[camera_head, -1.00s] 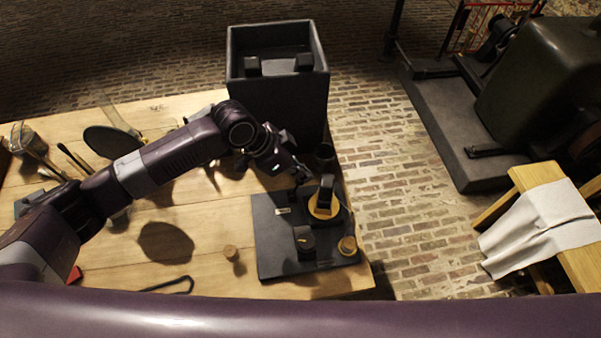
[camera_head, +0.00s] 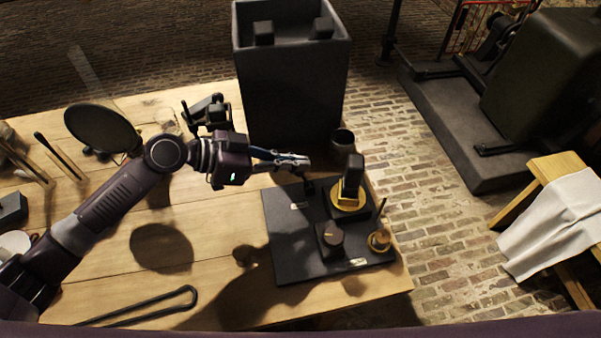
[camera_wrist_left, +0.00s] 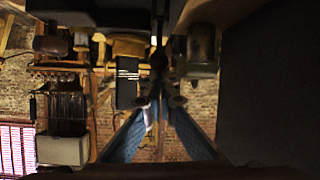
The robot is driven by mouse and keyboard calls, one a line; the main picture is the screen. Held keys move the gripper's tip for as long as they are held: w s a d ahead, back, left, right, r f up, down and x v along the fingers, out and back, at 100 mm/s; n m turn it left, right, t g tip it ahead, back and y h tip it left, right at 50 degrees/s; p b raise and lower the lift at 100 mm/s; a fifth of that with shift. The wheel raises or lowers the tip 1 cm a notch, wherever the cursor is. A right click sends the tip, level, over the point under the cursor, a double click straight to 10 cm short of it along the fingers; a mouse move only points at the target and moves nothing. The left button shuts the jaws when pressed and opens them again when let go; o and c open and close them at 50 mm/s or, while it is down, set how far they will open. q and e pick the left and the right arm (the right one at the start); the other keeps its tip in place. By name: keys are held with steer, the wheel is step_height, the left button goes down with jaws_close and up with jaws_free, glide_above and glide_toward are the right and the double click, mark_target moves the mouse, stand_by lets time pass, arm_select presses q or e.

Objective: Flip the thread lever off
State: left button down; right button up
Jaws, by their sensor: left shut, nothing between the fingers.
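A dark control board (camera_head: 283,240) lies on the table's right part. It carries a black upright lever (camera_head: 352,178) in a yellow round base, a black knob (camera_head: 330,240), a brass piece (camera_head: 379,241) with a thin upright stick, and a small dark lever (camera_head: 309,187) near its far edge. I cannot read which one is the thread lever. My left gripper (camera_head: 306,163) is shut and empty, its fingers pointing right above the board's far edge, close to the small lever. Its blue-sided fingers converge in the left wrist view (camera_wrist_left: 160,103). My right gripper is not in view.
A tall dark open box (camera_head: 290,95) stands behind the gripper, with a dark cup (camera_head: 342,140) beside it. A dark round disc (camera_head: 103,128) stands at left. A black bent rod (camera_head: 150,308) lies in front. The wooden table (camera_head: 215,265) has free room left of the board.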

arm_select(q)
steer(key=shift+r, duration=0.15)
steer(key=shift+d, duration=0.4)
steer(key=shift+w+d+f, duration=0.15)
steer(key=shift+d+f, duration=0.1)
steer(key=shift+f, duration=0.05)
steer(key=shift+d, duration=0.25)
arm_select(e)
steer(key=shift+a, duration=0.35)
